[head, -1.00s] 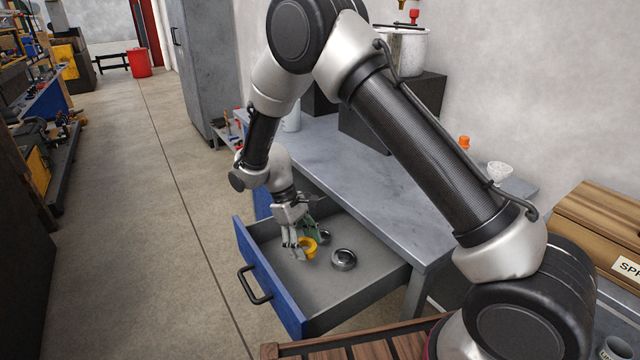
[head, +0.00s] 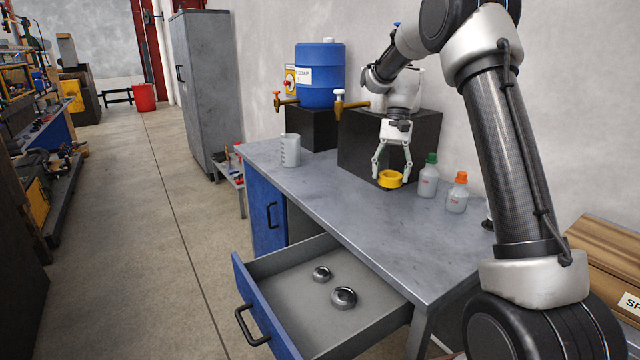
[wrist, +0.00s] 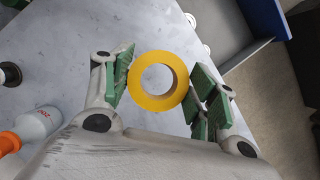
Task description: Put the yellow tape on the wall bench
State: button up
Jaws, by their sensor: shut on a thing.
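My gripper (head: 391,172) is shut on the yellow tape (head: 390,183) over the grey top of the wall bench (head: 350,215). The tape is a yellow ring held between the two fingertips, with its hole facing up. In the wrist view, the tape (wrist: 158,104) sits between the green finger pads, with the bench top (wrist: 75,35) below it. I cannot tell whether the tape touches the bench.
A green-capped bottle (head: 428,178) and an orange-capped bottle (head: 457,194) stand right of the tape. A black block (head: 352,148) is behind it. A beaker (head: 290,150) stands at left. The open drawer (head: 285,262) holds two metallic rings (head: 343,297). The front bench top is clear.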

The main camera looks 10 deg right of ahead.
aim_at(402, 175)
jog(key=s+m, duration=0.1)
jog(key=s+d+m, duration=0.1)
jog(key=m, duration=0.1)
jog(key=s+m+t+y, duration=0.1)
jog(key=shift+s+d+r, duration=0.1)
jog(key=shift+d, duration=0.25)
jog(key=f+m+t, duration=0.2)
jog(key=f+m, duration=0.2)
jog(key=m, duration=0.1)
jog(key=f+m+t, duration=0.1)
jog(key=f+m, duration=0.4)
jog(key=f+m+t, duration=0.2)
jog(key=f+m, duration=0.3)
jog(key=shift+s+d+m+t, duration=0.2)
jog(key=shift+s+m+t, duration=0.1)
jog(key=shift+s+m, duration=0.1)
jog(key=o, duration=1)
